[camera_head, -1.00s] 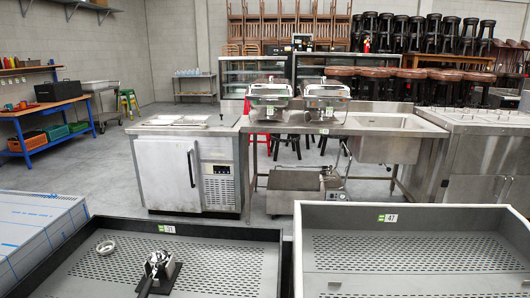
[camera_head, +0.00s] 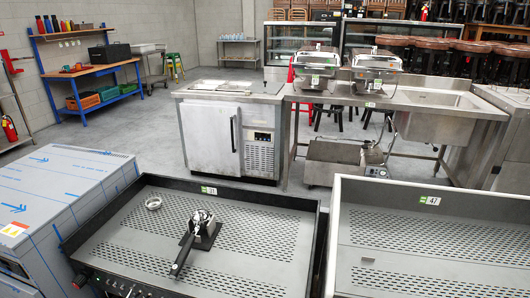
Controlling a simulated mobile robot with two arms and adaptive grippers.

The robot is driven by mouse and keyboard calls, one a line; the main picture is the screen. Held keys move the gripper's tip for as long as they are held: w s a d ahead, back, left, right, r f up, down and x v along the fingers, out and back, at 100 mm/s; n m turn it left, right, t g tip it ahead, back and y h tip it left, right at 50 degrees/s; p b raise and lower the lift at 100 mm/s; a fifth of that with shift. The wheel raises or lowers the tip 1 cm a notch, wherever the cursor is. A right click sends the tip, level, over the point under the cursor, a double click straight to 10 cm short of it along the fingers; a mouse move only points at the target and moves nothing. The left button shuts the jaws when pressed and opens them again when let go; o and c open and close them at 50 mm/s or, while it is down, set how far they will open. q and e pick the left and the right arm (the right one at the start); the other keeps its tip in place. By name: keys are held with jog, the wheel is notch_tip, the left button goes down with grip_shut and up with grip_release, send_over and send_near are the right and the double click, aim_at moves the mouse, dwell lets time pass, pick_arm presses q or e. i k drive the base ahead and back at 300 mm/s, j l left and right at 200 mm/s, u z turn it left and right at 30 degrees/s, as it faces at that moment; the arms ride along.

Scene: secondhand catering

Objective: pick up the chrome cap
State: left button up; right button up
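A small round silvery ring-like piece (camera_head: 153,203), which may be the chrome cap, lies on the perforated top of the left counter unit (camera_head: 130,240), near its back left corner. A chrome portafilter with a black handle (camera_head: 186,252) rests on a dark square stand in the middle of the same top. Neither of my grippers is in view.
Both units have raised rims and green number tags. A wrapped blue-white box (camera_head: 60,190) stands at the left. Behind are a steel fridge counter (camera_head: 215,140), a sink table (camera_head: 435,100) and a blue workbench (camera_head: 95,72). Grey floor is free between them.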

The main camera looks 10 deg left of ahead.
aim_at(200, 215)
jog(key=i+j+z, duration=0.15)
jog(key=j, duration=0.75)
jog(key=j+z, duration=0.2)
jog(key=j, duration=0.7)
